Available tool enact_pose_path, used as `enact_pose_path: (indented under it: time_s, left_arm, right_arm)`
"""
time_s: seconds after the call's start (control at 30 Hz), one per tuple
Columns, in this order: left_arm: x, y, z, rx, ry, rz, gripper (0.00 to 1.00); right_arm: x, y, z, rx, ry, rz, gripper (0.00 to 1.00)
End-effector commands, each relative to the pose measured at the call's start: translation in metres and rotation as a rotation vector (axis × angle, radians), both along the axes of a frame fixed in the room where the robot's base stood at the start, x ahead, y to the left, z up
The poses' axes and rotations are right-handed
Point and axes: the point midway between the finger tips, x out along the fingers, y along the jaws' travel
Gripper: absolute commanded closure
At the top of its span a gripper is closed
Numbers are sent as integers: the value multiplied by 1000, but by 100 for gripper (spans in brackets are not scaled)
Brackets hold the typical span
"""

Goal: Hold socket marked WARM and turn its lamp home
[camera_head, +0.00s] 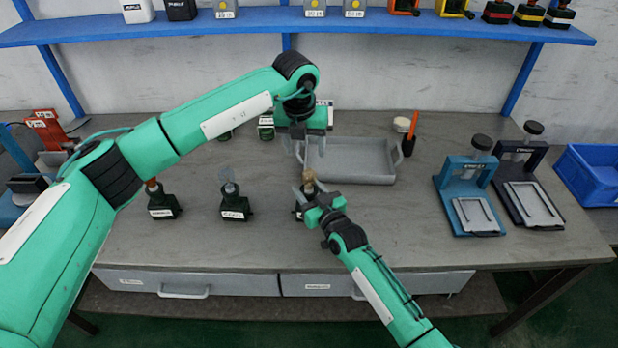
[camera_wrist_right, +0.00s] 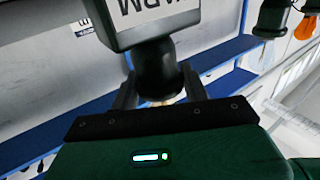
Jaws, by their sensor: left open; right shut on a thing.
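The socket marked WARM (camera_wrist_right: 150,22) fills the top of the right wrist view, its white label partly cut off. My right gripper (camera_wrist_right: 158,95) is shut on its dark round neck. In the head view this socket (camera_head: 298,214) is mostly hidden behind my right gripper (camera_head: 309,194). A dull amber lamp (camera_head: 309,179) shows at the top of the socket; how far it is seated cannot be told. My left gripper (camera_head: 303,145) is open above and behind the lamp, apart from it.
Two other dark sockets stand to the left: one with an orange lamp (camera_head: 152,185), one with a clear lamp (camera_head: 229,184). A grey tray (camera_head: 350,178) lies behind. Blue (camera_head: 468,180) and black presses stand right. A blue bin (camera_head: 590,175) is at the far right.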

Motion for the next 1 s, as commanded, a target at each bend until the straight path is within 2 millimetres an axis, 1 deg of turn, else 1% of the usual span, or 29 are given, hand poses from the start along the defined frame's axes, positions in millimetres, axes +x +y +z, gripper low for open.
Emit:
enact_pose_path:
  time_s: [0.1, 0.2, 0.3, 0.4, 0.47, 0.57, 0.8, 1.0]
  left_arm:
    - [6, -6, 4, 25, 63, 160, 39]
    - [8, -9, 6, 44, 101, 263, 39]
    - [9, -10, 7, 56, 120, 322, 39]
    - [9, -10, 1, 60, 129, 345, 39]
    - [9, -10, -7, 61, 132, 347, 39]
    - [8, -10, -24, 61, 132, 345, 39]
    - [8, -10, -73, 60, 131, 345, 39]
    - [9, -10, -101, 59, 130, 344, 39]
  right_arm:
    - [0, 0, -1, -1, 0, 0, 80]
    - [0, 0, -1, 0, 1, 0, 80]
    - [0, 0, -1, 0, 1, 0, 80]
    - [0, 0, -1, 0, 1, 0, 80]
    - [0, 0, -1, 0, 1, 0, 80]
    - [0, 0, -1, 0, 1, 0, 80]
    - [0, 0, -1, 0, 1, 0, 80]
    - [0, 0, -1, 0, 1, 0, 80]
